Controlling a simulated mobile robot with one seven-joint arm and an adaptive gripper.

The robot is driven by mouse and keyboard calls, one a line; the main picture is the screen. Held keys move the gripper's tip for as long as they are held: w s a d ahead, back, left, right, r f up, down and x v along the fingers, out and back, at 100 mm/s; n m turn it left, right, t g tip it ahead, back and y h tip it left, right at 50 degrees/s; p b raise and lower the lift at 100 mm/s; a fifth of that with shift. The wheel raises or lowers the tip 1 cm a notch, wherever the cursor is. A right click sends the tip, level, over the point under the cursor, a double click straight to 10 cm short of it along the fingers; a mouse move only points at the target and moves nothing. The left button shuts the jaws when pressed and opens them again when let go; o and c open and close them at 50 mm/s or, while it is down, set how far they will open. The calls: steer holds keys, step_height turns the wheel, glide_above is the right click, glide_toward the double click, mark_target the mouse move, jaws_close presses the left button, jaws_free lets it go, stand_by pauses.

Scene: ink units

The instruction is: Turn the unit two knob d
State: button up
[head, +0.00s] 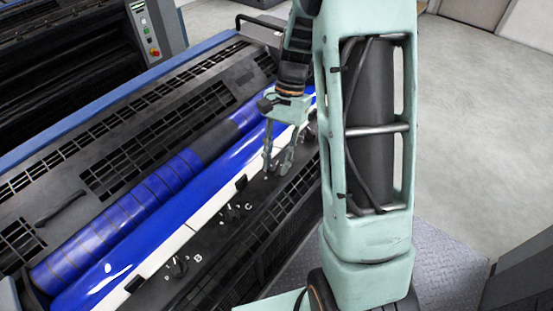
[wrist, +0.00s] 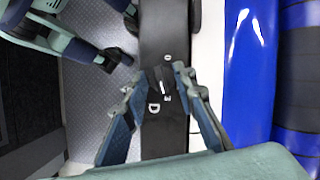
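My gripper (head: 277,171) points down at the dark control strip on the press. In the wrist view my gripper (wrist: 162,76) has its two fingers apart, with a dark knob (wrist: 160,82) showing between the fingertips. The letter D (wrist: 153,109) is printed beside this knob on the black panel (wrist: 163,138). Whether the fingers touch the knob cannot be told. In the head view the D knob is hard to make out behind the fingers.
Knobs by the letters C (head: 248,207) and B (head: 198,258) sit further along the strip. A blue roller (head: 130,210) and a shiny blue sheet (head: 160,226) run alongside. Grey floor (head: 480,130) is open at the right.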

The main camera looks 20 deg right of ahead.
steer(key=v, duration=1.2)
stand_by(0.3)
